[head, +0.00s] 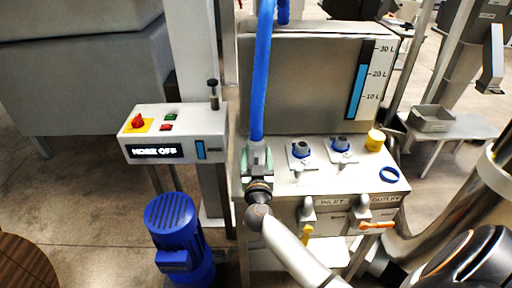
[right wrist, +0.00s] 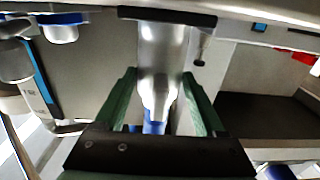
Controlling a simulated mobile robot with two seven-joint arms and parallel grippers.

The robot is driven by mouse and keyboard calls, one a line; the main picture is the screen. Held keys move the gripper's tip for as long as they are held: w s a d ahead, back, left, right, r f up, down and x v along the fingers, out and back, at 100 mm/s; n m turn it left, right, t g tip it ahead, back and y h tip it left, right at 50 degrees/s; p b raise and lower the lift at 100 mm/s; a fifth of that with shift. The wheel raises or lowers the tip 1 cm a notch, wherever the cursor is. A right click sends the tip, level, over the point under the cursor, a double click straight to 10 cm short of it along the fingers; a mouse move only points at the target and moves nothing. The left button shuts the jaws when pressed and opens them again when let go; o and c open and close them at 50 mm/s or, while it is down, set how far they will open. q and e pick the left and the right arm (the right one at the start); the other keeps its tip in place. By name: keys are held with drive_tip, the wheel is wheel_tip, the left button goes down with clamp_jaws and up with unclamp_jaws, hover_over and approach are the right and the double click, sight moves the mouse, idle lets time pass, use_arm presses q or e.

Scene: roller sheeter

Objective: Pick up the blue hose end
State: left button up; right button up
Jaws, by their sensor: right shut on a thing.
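The blue hose (head: 262,75) hangs down from the top of the head view to my right gripper (head: 257,163). The right gripper is shut on the hose end, in front of the left part of the steel tank unit. In the right wrist view, the green fingers of the right gripper (right wrist: 160,105) stand on either side of the metallic hose end (right wrist: 160,55). A bit of blue shows below the metal between the fingers. In the head view the gripper covers most of the hose end. My left gripper is not in view.
The steel tank (head: 300,85) has a shelf with two capped ports, a yellow cap (head: 375,139) and a blue ring (head: 389,174). Inlet and outlet valves are below. A control box (head: 172,132) reading "HOSE OFF" and a blue motor (head: 178,235) stand at left.

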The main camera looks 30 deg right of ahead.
clamp_jaws()
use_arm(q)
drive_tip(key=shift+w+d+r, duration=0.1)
use_arm(e)
drive_tip(key=shift+w+r, duration=0.1)
drive_tip(key=shift+r, duration=0.05)
drive_tip(key=shift+r, duration=0.1)
drive_tip(key=shift+r+p, duration=0.3)
drive_tip(key=shift+r, duration=0.35)
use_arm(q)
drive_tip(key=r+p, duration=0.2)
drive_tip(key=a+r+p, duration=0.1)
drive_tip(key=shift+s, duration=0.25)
use_arm(e)
drive_tip(key=s+d+r, duration=0.5)
drive_tip(key=d+r, duration=0.6)
drive_tip(key=d, duration=0.2)
drive_tip(key=shift+r, duration=0.25)
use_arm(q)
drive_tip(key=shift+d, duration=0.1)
use_arm(e)
drive_tip(key=shift+s, duration=0.1)
